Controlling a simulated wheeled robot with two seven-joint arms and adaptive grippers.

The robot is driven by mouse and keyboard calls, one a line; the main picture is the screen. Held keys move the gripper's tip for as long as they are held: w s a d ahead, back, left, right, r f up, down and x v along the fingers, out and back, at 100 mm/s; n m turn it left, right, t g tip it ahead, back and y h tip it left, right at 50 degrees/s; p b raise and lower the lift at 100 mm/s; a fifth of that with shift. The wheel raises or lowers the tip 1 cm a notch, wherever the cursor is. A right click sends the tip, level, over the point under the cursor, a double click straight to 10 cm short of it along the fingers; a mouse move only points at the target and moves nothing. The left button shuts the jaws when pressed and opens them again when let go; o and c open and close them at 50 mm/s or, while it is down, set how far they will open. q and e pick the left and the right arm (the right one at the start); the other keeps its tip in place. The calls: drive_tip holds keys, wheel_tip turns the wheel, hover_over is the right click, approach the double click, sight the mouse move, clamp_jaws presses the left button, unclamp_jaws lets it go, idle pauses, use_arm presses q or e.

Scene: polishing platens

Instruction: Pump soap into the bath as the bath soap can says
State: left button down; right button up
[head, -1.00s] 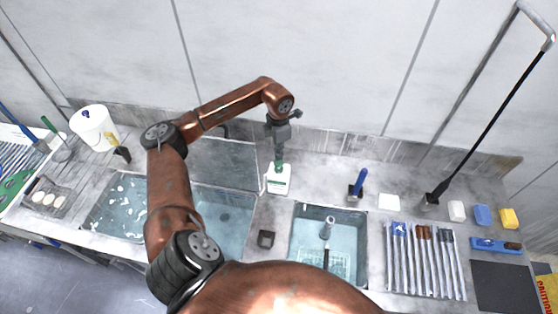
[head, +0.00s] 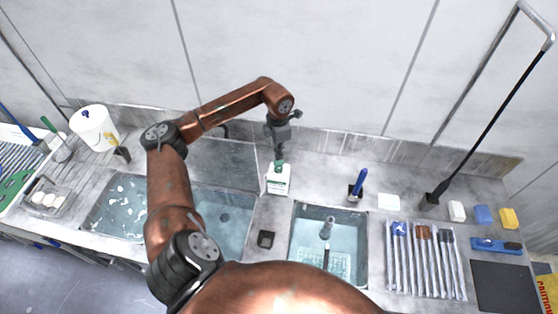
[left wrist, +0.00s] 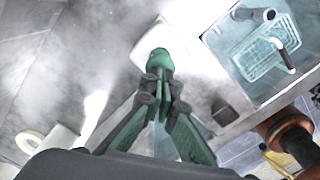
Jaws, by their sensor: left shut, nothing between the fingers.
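A white soap can (head: 278,181) with a green-marked label stands on the counter between the two basins; its top also shows in the left wrist view (left wrist: 143,45). My left gripper (head: 279,157) is shut and empty, pointing down right at the can's green top. In the left wrist view the green fingertips (left wrist: 160,68) meet over the can and hide most of its top. I cannot tell whether they press on it. The label is too small to read. A right basin (head: 299,212) holds water and a white basket (head: 322,262). My right gripper is not in view.
A left basin (head: 236,241) holds water with foam patches. A small dark block (head: 265,239) lies between the basins. A blue-handled tool (head: 358,183), a tray of brushes (head: 426,265) and sponges (head: 483,215) are at right. A white bucket (head: 93,127) stands at left.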

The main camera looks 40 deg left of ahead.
use_arm(q)
drive_tip(key=shift+f, duration=0.3)
drive_tip(key=shift+f+b, duration=0.35)
drive_tip(key=shift+b, duration=0.1)
drive_tip(key=shift+f+b, duration=0.4)
drive_tip(key=shift+f, duration=0.2)
drive_tip(key=shift+f+b, duration=0.3)
drive_tip(key=shift+f, duration=0.2)
drive_tip(key=shift+r, duration=0.15)
drive_tip(key=shift+r+p, duration=0.35)
drive_tip(key=shift+r, duration=0.1)
drive_tip(key=shift+r+p, duration=0.55)
drive_tip(key=shift+r, duration=0.65)
drive_tip(key=shift+f, duration=0.1)
